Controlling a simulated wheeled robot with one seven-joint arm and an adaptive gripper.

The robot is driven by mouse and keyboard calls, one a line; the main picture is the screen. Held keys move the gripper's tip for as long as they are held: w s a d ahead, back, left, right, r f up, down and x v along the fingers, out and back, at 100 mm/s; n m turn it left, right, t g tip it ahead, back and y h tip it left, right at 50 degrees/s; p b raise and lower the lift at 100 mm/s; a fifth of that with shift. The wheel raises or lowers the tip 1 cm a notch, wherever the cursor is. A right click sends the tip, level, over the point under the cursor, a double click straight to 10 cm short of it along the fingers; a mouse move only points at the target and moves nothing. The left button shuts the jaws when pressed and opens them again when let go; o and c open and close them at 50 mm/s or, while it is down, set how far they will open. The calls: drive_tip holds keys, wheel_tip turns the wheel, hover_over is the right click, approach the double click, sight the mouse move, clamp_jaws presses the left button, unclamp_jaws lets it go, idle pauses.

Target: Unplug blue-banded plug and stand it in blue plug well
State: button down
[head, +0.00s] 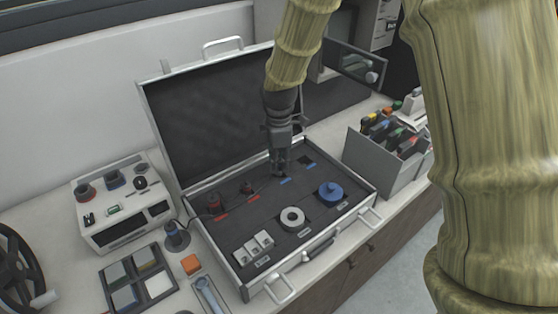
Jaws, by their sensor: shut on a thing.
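My gripper (280,168) is shut on a small dark thing at the back right part of the open case (232,270), and a thin dark cable runs from there to the left. It is most likely the blue-banded plug; the fingers hide most of it and no band shows. A blue strip (285,181) lies just in front of the fingertips. A second blue strip (310,167) marks a dark square well to the right, which looks empty. I cannot tell whether the held thing is inside a well or just above it.
Two red plugs (213,204) stand behind red strips at the left of the case. A white ring (292,218), a blue knobbed disc (330,192) and white blocks (254,247) fill the front. A control box (122,205) stands left; a grey bin (370,160) stands right.

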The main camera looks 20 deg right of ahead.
drive_tip(key=shift+f, duration=1.35)
idle(0.5)
drive_tip(key=c, duration=0.8)
unclamp_jaws()
drive_tip(key=shift+o, duration=0.2)
drive_tip(key=shift+r+p, duration=3.1)
drive_tip(key=shift+r, duration=0.7)
